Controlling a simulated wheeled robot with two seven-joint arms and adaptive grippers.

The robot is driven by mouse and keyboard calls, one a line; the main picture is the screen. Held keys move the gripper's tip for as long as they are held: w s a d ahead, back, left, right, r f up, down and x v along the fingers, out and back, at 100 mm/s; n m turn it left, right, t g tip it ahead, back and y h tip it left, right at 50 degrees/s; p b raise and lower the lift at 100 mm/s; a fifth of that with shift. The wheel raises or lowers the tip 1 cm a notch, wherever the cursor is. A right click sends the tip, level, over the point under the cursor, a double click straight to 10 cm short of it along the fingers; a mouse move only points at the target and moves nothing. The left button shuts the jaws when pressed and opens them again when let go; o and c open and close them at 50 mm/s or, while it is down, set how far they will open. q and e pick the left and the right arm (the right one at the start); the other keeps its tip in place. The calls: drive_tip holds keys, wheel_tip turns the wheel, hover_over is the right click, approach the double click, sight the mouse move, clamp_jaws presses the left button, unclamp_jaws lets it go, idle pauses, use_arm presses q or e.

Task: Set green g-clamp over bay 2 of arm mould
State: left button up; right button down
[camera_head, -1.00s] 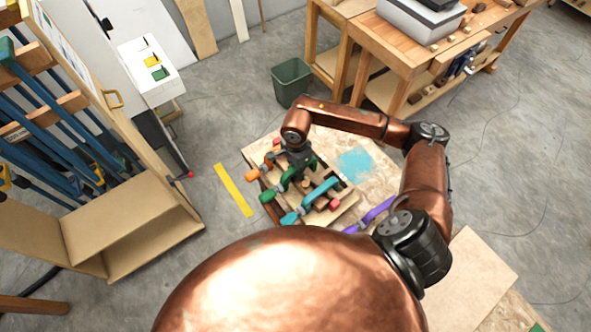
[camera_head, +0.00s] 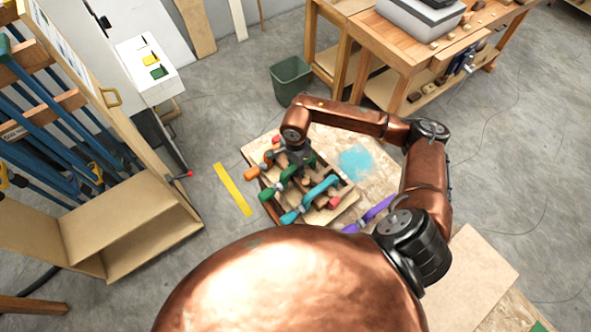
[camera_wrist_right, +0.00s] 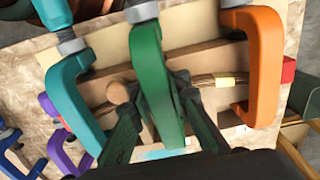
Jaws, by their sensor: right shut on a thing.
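The green g-clamp (camera_wrist_right: 150,65) is between the fingers of my right gripper (camera_wrist_right: 161,102), which is shut on it. In the head view the green clamp (camera_head: 272,192) lies across the wooden arm mould (camera_head: 346,207), between the orange clamp (camera_head: 257,173) and the teal clamp (camera_head: 319,195). My right gripper (camera_head: 300,165) is above the mould, partly hidden by its own wrist. In the right wrist view the teal clamp (camera_wrist_right: 66,95) is left of the green one and the orange clamp (camera_wrist_right: 265,65) is right. Whether the green clamp touches the mould is unclear. My left gripper is out of view.
The mould rests on a board-topped bench (camera_head: 376,178) with a blue patch (camera_head: 356,163). A purple clamp (camera_head: 368,216) lies near the mould's right side. A green bin (camera_head: 292,79) stands behind.

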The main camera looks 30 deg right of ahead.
drive_tip(key=shift+f+b, duration=0.1)
drive_tip(key=shift+b, duration=0.2)
idle(0.4)
drive_tip(key=c, duration=1.7)
unclamp_jaws()
drive_tip(key=shift+c, duration=0.2)
wheel_tip(320, 180, up, 12)
drive_tip(key=shift+r, duration=0.1)
drive_tip(key=shift+r+p, duration=1.05)
drive_tip(key=shift+r, duration=1.85)
